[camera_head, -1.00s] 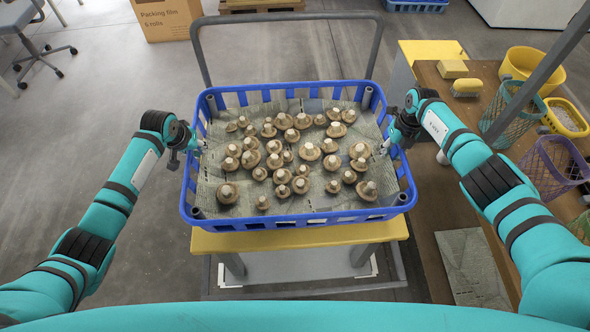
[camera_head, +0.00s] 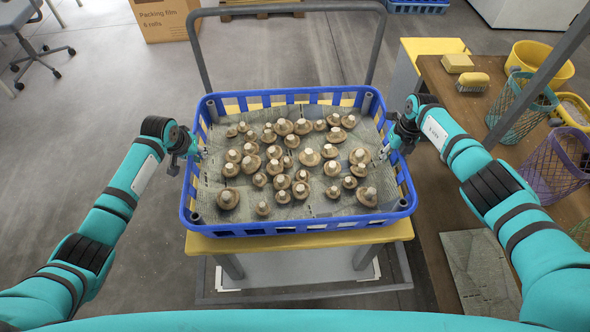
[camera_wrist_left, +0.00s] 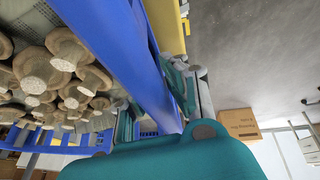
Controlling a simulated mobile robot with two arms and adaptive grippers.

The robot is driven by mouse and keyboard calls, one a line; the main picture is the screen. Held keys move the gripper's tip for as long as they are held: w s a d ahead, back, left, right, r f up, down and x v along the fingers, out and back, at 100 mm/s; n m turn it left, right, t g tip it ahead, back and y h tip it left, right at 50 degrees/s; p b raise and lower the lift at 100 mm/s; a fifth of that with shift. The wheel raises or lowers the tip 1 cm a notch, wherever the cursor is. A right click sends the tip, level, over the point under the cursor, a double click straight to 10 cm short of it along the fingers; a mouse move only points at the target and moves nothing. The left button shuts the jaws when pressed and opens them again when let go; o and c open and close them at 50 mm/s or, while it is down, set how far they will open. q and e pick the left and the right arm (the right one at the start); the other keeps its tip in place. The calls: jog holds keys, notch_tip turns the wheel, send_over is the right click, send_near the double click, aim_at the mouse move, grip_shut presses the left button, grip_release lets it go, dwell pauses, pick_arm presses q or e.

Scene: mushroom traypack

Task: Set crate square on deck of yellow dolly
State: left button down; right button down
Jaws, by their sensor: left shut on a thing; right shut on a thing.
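The blue slatted crate (camera_head: 290,226) is lined with printed paper and holds many brown mushrooms (camera_head: 302,189). It is over the yellow deck (camera_head: 290,240) of the dolly, roughly in line with it. A strip of deck shows along the near side, and some yellow shows through the far slats. I cannot tell whether the crate touches the deck. My left gripper (camera_head: 198,154) is shut on the crate's left wall; my right gripper (camera_head: 387,151) is shut on its right wall. The left wrist view shows the blue wall (camera_wrist_left: 125,55) close up, with mushrooms inside it.
The dolly's grey handle (camera_head: 290,10) rises behind the crate. A brown table (camera_head: 440,90) at the right carries a brush (camera_head: 473,82), a yellow tub (camera_head: 540,64) and mesh baskets (camera_head: 555,168). A packing film carton (camera_head: 165,20) stands at the back left.

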pick_arm(q)
jog(key=c, duration=1.9)
grip_release()
jog(key=shift+f, duration=0.35)
pick_arm(e)
jog(key=c, duration=1.9)
grip_release()
jog(key=shift+f, duration=0.4)
pick_arm(q)
jog(key=o, duration=0.5)
jog(key=shift+r, duration=0.25)
jog(key=shift+c, duration=0.2)
pick_arm(e)
jog(key=o, duration=0.5)
jog(key=shift+r, duration=0.25)
jog(key=shift+c, duration=0.2)
pick_arm(q)
jog(key=v, duration=1.2)
pick_arm(e)
notch_tip(320, 180, up, 12)
jog(key=d, duration=0.1)
jog(key=shift+d, duration=0.25)
pick_arm(q)
jog(key=shift+s+f, duration=0.1)
jog(key=shift+s, duration=0.05)
pick_arm(e)
jog(key=shift+f, duration=0.15)
